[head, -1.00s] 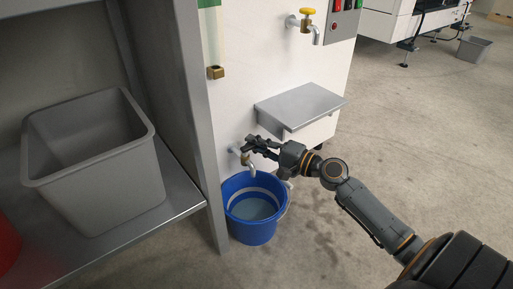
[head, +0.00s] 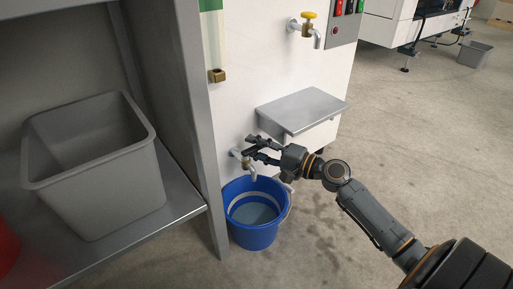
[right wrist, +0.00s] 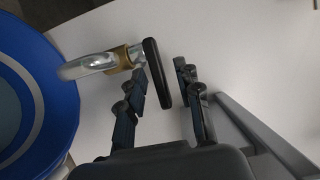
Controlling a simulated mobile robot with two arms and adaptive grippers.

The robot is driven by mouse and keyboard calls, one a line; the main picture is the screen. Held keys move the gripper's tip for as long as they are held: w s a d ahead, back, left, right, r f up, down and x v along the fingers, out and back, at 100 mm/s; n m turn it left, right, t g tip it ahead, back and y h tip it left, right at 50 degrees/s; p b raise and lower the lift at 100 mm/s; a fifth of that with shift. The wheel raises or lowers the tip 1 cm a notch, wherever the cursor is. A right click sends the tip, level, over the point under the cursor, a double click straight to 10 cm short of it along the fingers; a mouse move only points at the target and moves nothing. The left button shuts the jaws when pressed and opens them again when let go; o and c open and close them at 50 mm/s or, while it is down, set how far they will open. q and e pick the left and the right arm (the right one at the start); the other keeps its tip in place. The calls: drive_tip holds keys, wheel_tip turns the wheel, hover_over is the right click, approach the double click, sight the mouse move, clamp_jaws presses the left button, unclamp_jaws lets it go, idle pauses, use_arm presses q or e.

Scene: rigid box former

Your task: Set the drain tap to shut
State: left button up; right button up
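The drain tap (head: 247,163) sticks out low on the white machine wall, its pale spout pointing down over a blue bucket. In the right wrist view it shows a brass body (right wrist: 123,58), a grey curved spout (right wrist: 88,66) and a black lever handle (right wrist: 157,73). The lever lies crosswise to the spout. My right gripper (head: 258,148) is at the tap; in its wrist view the fingers (right wrist: 165,88) are apart, with the lever between them, closer to the left finger. Whether that finger touches it I cannot tell. My left gripper is not in view.
The blue bucket (head: 253,236) holds some liquid below the tap. A grey metal shelf (head: 312,108) juts out above my right gripper. A yellow-handled tap (head: 308,16) is higher up. A rack with a grey bin (head: 95,195) stands left.

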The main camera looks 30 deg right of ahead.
drive_tip(key=v, duration=1.2)
drive_tip(key=shift+f, duration=0.1)
